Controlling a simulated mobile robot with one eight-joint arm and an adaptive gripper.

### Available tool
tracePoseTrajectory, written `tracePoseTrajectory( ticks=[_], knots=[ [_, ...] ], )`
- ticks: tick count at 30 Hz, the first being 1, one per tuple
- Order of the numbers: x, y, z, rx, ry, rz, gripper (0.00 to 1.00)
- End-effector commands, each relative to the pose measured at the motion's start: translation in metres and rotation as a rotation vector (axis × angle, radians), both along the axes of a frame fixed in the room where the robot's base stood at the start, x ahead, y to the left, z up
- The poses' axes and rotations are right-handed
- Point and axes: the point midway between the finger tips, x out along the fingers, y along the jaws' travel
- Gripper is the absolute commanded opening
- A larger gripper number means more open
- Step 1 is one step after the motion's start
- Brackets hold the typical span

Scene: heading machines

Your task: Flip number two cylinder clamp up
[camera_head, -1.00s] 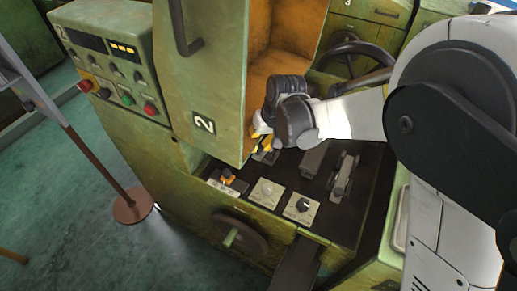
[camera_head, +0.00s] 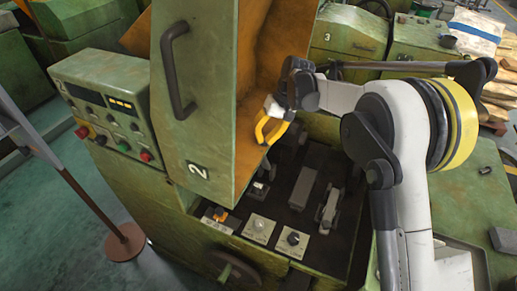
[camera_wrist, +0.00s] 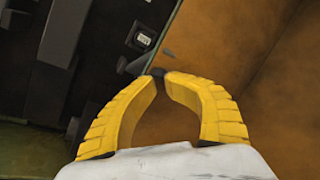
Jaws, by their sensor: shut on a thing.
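The green machine marked 2 (camera_head: 198,169) has its tall housing open on the right, with an orange inner wall (camera_head: 266,70). My gripper (camera_head: 262,142) is at this opening, above the dark bed (camera_head: 280,205). Its yellow fingers are closed together at the tips. In the wrist view the fingertips (camera_wrist: 160,76) meet at a small dark part, mostly hidden by them. I cannot tell whether that part is the cylinder clamp. A small dark fixture with a pale label (camera_head: 260,185) sits on the bed below the gripper; it is partly shadowed.
A grey block (camera_head: 302,187) and a grey lever-like fixture (camera_head: 328,212) stand to the right on the bed. Knobs on pale plates (camera_head: 258,229) line its front. A control panel (camera_head: 105,105) is at the left. Machine 3 (camera_head: 345,38) stands behind.

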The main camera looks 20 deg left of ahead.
Motion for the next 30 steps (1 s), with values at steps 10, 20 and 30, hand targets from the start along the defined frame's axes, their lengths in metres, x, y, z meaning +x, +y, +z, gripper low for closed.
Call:
tracePoseTrajectory(
  ticks=[10, 20, 30],
  knots=[
    [0.019, -0.010, -0.003, -0.005, 0.035, -0.003, 0.48],
    [0.019, -0.010, 0.002, -0.004, 0.035, -0.002, 0.48],
    [0.034, -0.029, 0.063, -0.004, 0.034, -0.003, 0.48]
  ],
)
